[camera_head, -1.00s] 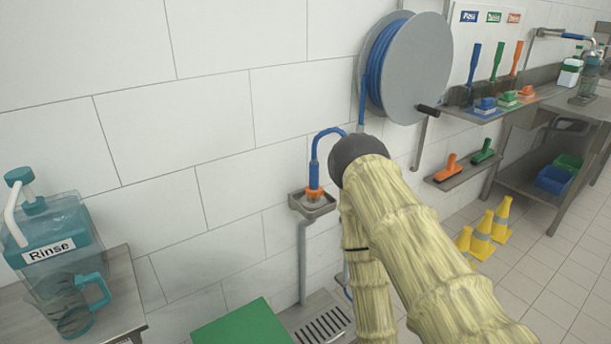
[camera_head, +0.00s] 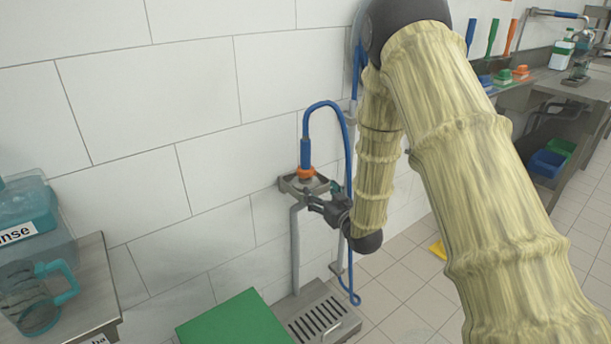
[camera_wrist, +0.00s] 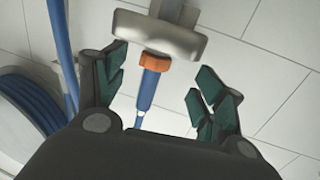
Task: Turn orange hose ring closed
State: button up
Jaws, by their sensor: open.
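The orange hose ring (camera_head: 305,173) sits at the lower end of the blue hose nozzle (camera_head: 306,153), just above a small metal wall holder (camera_head: 289,183). In the wrist view the orange ring (camera_wrist: 156,62) lies ahead of my gripper, against the underside of a metal piece (camera_wrist: 158,34), with the blue nozzle (camera_wrist: 147,90) running from it. My gripper (camera_head: 318,199) is beside the holder, at its right. In the wrist view its green-padded fingers (camera_wrist: 160,92) are spread apart on either side of the nozzle. I see no contact with the ring. I cannot tell whether the ring is open or closed.
A white tiled wall stands behind the holder. Below are a metal drain grate (camera_head: 320,318) and a green lid (camera_head: 236,322). A table (camera_head: 95,290) with a Rinse container (camera_head: 28,225) and a pitcher (camera_head: 30,303) stands at the left. Blue hose (camera_head: 349,262) hangs near my gripper.

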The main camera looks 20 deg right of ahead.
aim_at(309, 172)
jog(key=shift+t, duration=0.4)
jog(key=w, duration=0.4)
jog(key=w+a+r, duration=0.1)
jog(key=w, duration=0.2)
jog(key=w+r, duration=0.1)
jog(key=w, duration=0.3)
jog(key=shift+w+a+r, duration=0.2)
jog(key=shift+w+a, duration=0.1)
jog(key=shift+w, duration=0.05)
jog(key=c, duration=1)
